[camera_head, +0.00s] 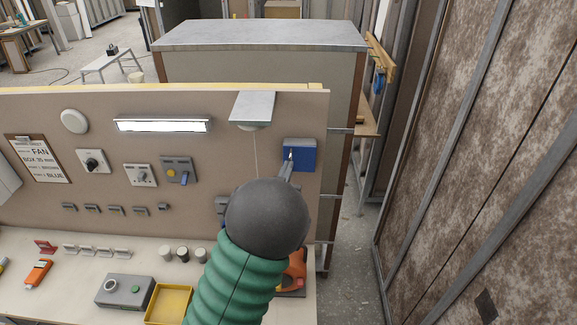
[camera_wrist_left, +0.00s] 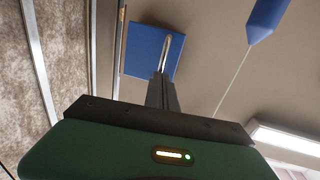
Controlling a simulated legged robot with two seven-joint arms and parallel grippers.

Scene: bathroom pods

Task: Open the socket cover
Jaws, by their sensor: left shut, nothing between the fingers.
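The socket cover (camera_head: 299,152) is a blue square at the right end of the upright panel; it looks flat and closed. It also shows in the left wrist view (camera_wrist_left: 142,50), partly behind my fingers. My left gripper (camera_head: 290,158) is shut and empty, its fingertips in front of the cover's left part. In the left wrist view the shut fingertips (camera_wrist_left: 173,38) overlap the cover's right side. I cannot tell whether they touch it. My left forearm hides part of the panel and bench below. My right gripper is not in view.
A thin cord hangs left of the cover, below a metal plate (camera_head: 252,106); a blue cord pull (camera_wrist_left: 266,18) shows in the left wrist view. A lit lamp (camera_head: 163,125) and switches are further left. The bench below holds a yellow tray (camera_head: 168,304). Right of the panel is open floor.

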